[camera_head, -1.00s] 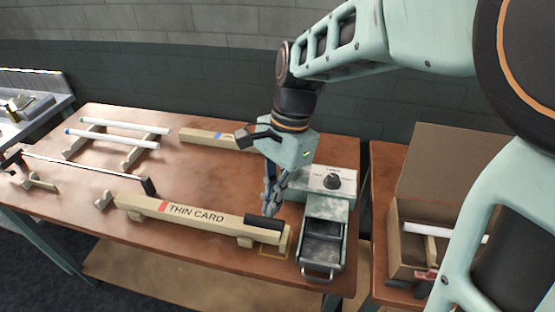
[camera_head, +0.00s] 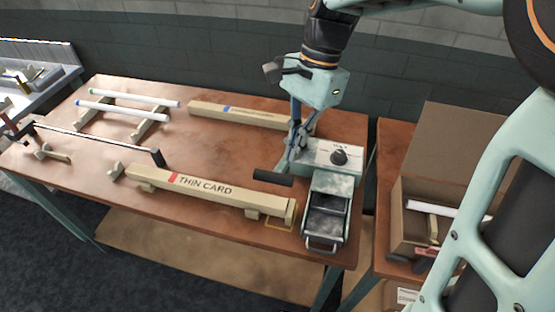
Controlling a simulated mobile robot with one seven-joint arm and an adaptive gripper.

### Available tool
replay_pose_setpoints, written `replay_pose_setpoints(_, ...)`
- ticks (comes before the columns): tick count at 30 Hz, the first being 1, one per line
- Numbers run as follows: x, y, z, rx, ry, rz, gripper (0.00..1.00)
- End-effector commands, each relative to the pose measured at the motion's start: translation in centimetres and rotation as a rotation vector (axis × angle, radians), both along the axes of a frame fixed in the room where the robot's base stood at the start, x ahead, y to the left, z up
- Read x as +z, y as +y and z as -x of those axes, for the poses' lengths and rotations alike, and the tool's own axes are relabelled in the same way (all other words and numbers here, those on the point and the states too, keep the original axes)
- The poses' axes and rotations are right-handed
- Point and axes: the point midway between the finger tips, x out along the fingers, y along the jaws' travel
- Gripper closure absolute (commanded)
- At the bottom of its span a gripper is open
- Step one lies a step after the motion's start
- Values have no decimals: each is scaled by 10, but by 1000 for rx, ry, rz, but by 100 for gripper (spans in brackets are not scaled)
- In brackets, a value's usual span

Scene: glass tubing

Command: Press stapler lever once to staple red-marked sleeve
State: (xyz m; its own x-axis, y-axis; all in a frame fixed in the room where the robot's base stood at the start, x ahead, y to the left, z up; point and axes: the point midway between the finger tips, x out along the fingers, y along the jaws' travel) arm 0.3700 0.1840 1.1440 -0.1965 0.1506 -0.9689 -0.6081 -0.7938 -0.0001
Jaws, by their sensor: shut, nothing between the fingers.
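The red-marked sleeve (camera_head: 237,199) is a long pale beige box labelled THIN CARD, with a red band near its left. It lies on low supports along the front of the table, its right end beside the stapler (camera_head: 335,186). The stapler is a grey-green unit with a black knob and an open front tray. Its lever shows as a black handle bar (camera_head: 273,177), raised behind the sleeve's right end in the picture. My gripper (camera_head: 290,166) is shut and empty, pointing down beside the stapler, just above the handle bar. Whether it touches the lever is unclear.
A blue-marked sleeve (camera_head: 240,115) lies behind. Two white tubes (camera_head: 128,102) rest on a rack at left, near a black bar stand (camera_head: 95,138). An open cardboard box (camera_head: 410,225) stands on the right table. The table's middle is clear.

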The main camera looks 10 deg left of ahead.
Motion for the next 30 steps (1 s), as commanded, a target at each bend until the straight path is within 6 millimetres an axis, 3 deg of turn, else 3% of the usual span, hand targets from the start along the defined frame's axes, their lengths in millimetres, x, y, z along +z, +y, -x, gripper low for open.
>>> replay_pose_setpoints(6,44,-7,-10,-1,-4,0,100)
replay_pose_setpoints(12,66,-11,-14,-1,-2,1,100)
replay_pose_setpoints(30,70,-11,-15,0,-1,1,100)
